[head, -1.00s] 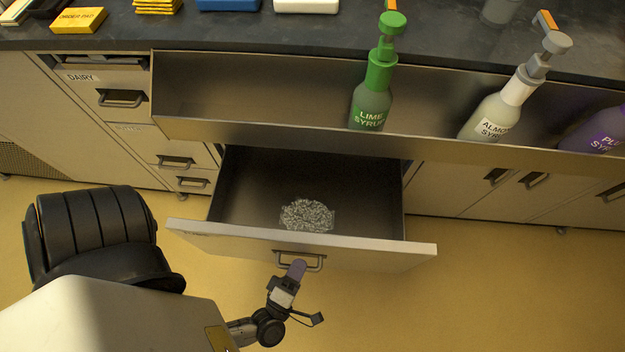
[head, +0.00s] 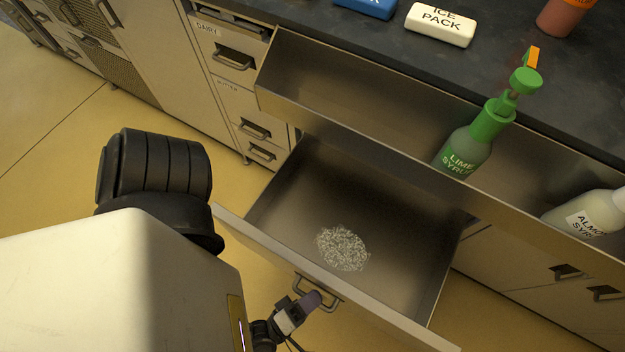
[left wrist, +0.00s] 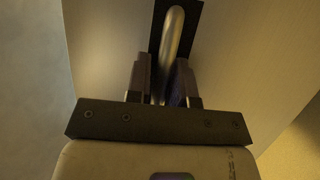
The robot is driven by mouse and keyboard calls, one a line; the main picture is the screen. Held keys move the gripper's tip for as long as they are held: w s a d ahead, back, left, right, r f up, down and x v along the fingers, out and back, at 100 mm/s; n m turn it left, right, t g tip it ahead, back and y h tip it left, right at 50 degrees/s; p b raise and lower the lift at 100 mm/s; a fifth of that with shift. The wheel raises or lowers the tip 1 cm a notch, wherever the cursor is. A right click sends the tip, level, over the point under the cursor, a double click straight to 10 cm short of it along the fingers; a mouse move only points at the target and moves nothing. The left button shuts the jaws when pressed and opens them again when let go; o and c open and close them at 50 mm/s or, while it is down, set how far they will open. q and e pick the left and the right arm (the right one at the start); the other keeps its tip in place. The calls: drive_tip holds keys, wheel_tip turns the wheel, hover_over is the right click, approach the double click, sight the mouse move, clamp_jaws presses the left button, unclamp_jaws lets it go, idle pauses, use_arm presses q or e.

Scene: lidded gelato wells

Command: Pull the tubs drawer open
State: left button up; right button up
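The open drawer (head: 285,205) stands well out from the cabinet below the metal syrup rail. Its label cannot be read, so I cannot confirm the name tubs. A pale, speckled round patch or heap (head: 342,248) lies on its floor. My left gripper (head: 311,300) is at the handle (head: 300,287) on the drawer's front panel. In the left wrist view, the handle bar (left wrist: 173,40) runs between the two fingers of the left gripper (left wrist: 163,85), which look closed around it. The lower part of the bar is partly hidden by the fingers. My right gripper is out of view.
The syrup rail (head: 350,118) overhangs the drawer's back and holds a lime syrup bottle (head: 465,150) and an almond syrup bottle (head: 585,215). The dairy drawer (head: 232,60) is shut, upper left. An ice pack (head: 440,24) lies on the counter. Yellow floor is clear in front.

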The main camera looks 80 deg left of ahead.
use_arm(q)
drive_tip(key=shift+o, duration=0.2)
drive_tip(key=b+v, duration=0.3)
drive_tip(key=v, duration=1.1)
drive_tip(key=shift+w, duration=0.1)
idle(0.4)
